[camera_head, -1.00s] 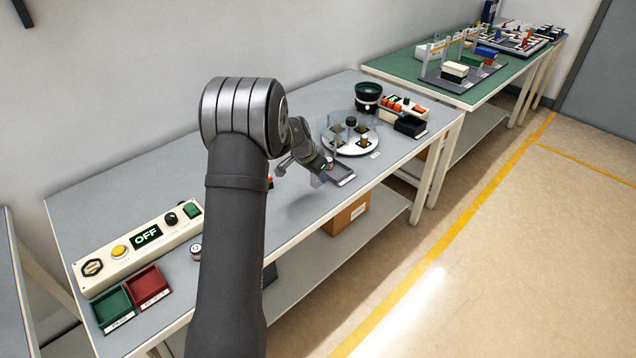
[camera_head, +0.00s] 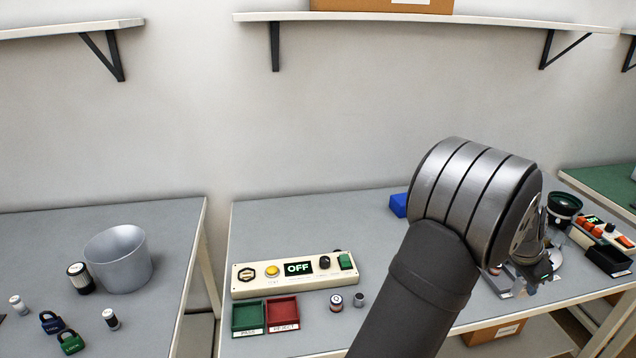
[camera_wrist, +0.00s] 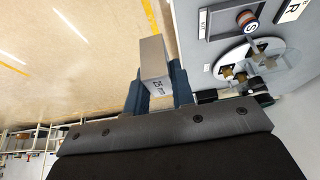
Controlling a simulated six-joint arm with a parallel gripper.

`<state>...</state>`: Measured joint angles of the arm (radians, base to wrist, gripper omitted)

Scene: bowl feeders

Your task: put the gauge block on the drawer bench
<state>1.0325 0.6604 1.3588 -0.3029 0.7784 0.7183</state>
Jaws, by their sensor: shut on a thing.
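The gauge block (camera_wrist: 154,58), a grey metal block with a dark "25" marking, shows in the wrist view. My gripper (camera_wrist: 157,92) is shut on it, with one dark finger on each side, and the block sticks out past the fingertips. In the head view my gripper (camera_head: 530,280) is at the right, over the front part of the grey bench (camera_head: 400,290); the block is too small to make out clearly there. I see no bench with drawers that I can identify in these views.
A control panel reading OFF (camera_head: 296,274), a green tray (camera_head: 249,318) and a red tray (camera_head: 283,312) stand on the grey bench. A gap separates it from the left bench (camera_head: 40,235), which holds a metal bucket (camera_head: 118,260) and padlocks. The left bench's back is clear.

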